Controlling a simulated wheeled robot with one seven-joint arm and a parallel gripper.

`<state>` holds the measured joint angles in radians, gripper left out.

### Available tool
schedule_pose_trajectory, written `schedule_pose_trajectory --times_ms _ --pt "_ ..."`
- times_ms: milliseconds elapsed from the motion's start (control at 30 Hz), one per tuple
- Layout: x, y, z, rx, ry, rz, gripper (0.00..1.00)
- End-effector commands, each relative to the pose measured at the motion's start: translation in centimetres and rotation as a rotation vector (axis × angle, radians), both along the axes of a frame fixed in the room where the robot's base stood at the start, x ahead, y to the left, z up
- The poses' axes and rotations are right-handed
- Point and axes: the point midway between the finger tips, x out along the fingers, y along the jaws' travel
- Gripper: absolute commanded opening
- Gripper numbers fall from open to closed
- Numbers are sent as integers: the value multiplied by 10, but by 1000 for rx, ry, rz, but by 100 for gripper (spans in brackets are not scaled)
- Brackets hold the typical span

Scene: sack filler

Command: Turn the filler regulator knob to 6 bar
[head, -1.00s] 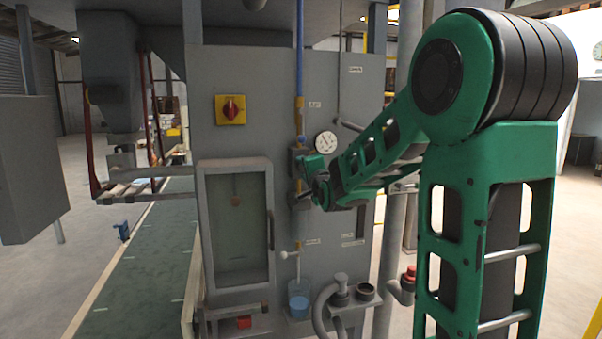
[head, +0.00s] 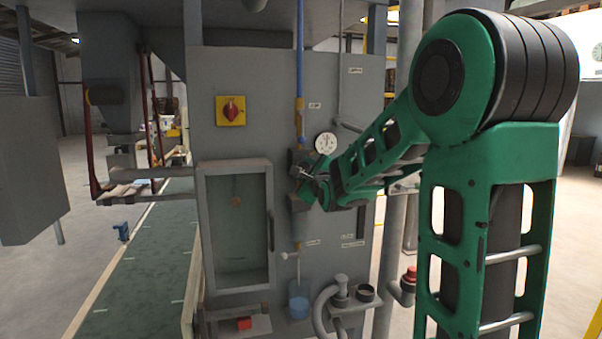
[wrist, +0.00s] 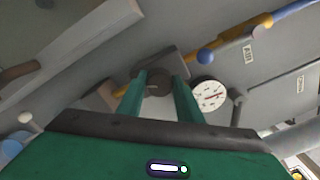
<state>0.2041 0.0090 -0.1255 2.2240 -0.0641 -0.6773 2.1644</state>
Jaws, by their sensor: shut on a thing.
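The regulator knob is dark and round, and shows between my fingers in the wrist view (wrist: 152,84). My gripper (wrist: 158,88) is shut on the knob, with one green finger on each side of it. In the head view my gripper (head: 305,178) is at the regulator on the grey panel, and my wrist hides much of the knob. The round white pressure gauge (head: 326,144) is just above and right of my gripper. It also shows in the wrist view (wrist: 209,94), with a red mark or needle; its numbers are too small to read.
A yellow plate with a red rotary switch (head: 230,110) is at the panel's upper left. A framed glass door (head: 236,225) is left of my gripper. A blue-filled bowl (head: 299,301) hangs below. A pipe with a red cap (head: 409,275) stands right.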

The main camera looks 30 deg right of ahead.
Motion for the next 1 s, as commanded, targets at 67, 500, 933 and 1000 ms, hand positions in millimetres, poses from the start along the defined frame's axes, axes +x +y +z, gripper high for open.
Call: schedule_pose_trajectory --times_ms 67,500,933,1000 --pt "-1 -1 -7 42 5 -2 10" --pt "-1 -1 -9 142 -22 -2 10" --pt "-1 0 -8 143 -23 -2 51" --pt "-1 0 -7 142 -26 -1 51"
